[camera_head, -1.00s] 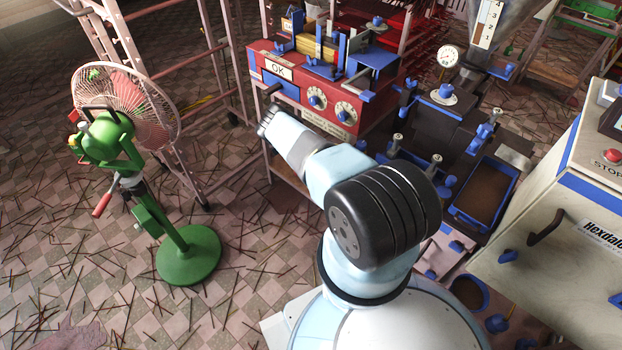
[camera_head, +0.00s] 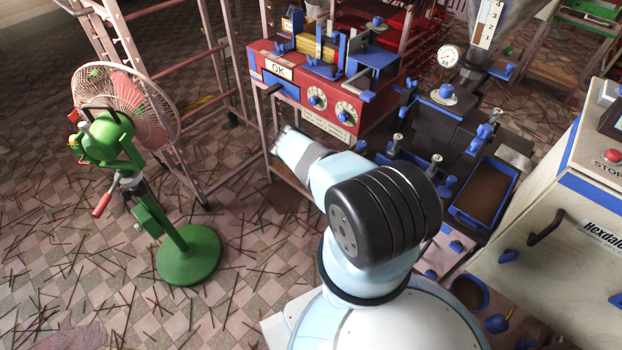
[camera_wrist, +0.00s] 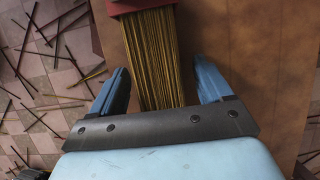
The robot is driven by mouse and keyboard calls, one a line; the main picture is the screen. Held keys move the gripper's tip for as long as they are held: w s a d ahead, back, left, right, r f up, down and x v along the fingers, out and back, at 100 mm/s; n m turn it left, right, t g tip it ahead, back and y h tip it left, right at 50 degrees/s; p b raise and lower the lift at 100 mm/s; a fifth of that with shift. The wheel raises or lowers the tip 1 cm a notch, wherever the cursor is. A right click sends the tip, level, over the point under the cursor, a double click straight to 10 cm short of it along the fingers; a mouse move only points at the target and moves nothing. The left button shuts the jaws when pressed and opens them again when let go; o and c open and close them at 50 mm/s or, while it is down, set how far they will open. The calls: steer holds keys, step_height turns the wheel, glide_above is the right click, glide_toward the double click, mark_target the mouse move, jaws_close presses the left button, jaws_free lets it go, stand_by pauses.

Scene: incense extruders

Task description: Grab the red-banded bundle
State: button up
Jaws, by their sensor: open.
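The red-banded bundle (camera_wrist: 152,58) is a flat sheaf of thin yellow-brown sticks in the wrist view. Its red band (camera_wrist: 128,5) crosses it at the top edge of that view, and the part beyond is cut off. My gripper (camera_wrist: 160,70) is open, with one blue finger on each side of the sticks, nearer than the red band. A gap shows at the left finger; the right finger is also apart from the sticks. The near end of the bundle is hidden behind my gripper's body. I cannot make out the bundle in the head view.
The bundle lies over a brown surface (camera_wrist: 255,50). A red control box (camera_head: 290,92) stands just beyond my wrist in the head view. A green fan (camera_head: 120,130) stands at left, and a pale cabinet (camera_head: 560,215) at right. Loose sticks litter the tiled floor (camera_head: 90,240).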

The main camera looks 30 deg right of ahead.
steer(key=shift+c, duration=0.4)
steer(key=c, duration=1.1)
steer(key=shift+r, duration=0.15)
